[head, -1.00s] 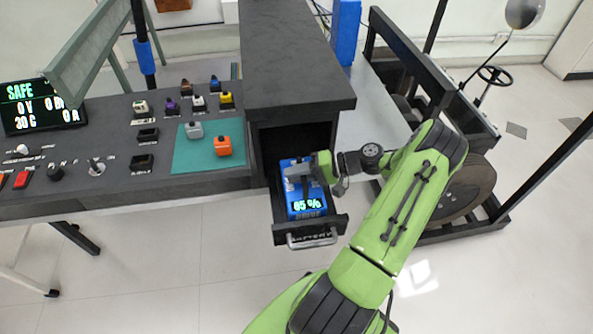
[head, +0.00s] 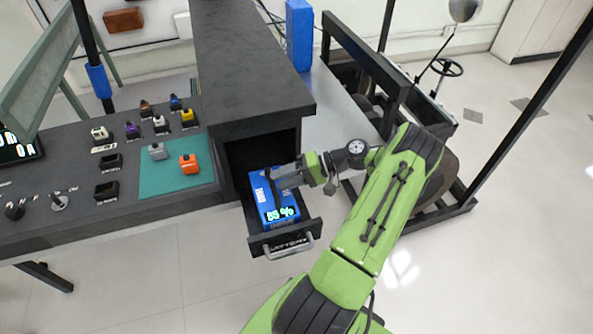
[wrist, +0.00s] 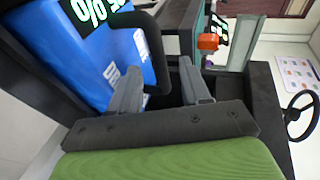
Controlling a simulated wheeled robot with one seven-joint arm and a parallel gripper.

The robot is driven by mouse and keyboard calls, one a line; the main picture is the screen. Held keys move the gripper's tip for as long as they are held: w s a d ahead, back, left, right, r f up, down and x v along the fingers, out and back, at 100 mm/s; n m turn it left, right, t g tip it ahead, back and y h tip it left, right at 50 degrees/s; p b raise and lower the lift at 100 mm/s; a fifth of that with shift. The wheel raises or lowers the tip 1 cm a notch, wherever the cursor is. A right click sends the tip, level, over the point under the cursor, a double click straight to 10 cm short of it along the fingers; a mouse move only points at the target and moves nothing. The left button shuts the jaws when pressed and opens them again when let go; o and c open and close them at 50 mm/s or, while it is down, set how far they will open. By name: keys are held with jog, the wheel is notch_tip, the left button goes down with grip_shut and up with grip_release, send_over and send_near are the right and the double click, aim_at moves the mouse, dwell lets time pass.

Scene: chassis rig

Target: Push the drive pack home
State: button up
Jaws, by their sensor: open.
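The drive pack is a blue box (head: 268,205) with a glowing "65 %" or "85 %" readout; I cannot tell which. It sits in a black drawer (head: 284,238) that is pulled out of the dark cabinet. The pack's black handle (wrist: 160,60) shows in the wrist view. My gripper (head: 283,178) is over the top of the pack, at its right side. In the wrist view my gripper (wrist: 158,85) has its two grey fingers apart, close to the handle. I cannot tell if they touch it.
The dark cabinet (head: 250,60) stands above and behind the drawer. On the left, the console (head: 110,210) carries small coloured blocks and a green mat (head: 172,185) with an orange block (head: 189,164). A black-framed chassis (head: 400,85) stands at right. The front floor is clear.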

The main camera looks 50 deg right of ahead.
jog(key=p+v, duration=0.1)
jog(key=v, duration=0.6)
jog(key=w+a+r+n+g+h, duration=0.2)
jog(key=w+a+r+n+g, duration=0.15)
jog(key=a+r, duration=0.45)
jog(key=w+a+r+n+g+h, duration=0.25)
jog(key=w+a+r+g, duration=0.2)
jog(key=a, duration=0.65)
jog(key=s+a+r+n+h, duration=0.1)
jog(key=s+a+r+h, duration=0.15)
jog(key=a, duration=0.25)
jog(key=s+a+r+h, duration=0.2)
jog(key=s+a+r, duration=0.2)
jog(key=a, duration=0.1)
jog(key=s+a+r+n+t, duration=0.1)
jog(key=s+a+t, duration=0.1)
jog(key=s, duration=0.6)
jog(key=shift+s+r+t+h, duration=0.3)
jog(key=shift+s+t+h, duration=0.1)
jog(key=shift+t, duration=0.4)
jog(key=shift+a, duration=0.15)
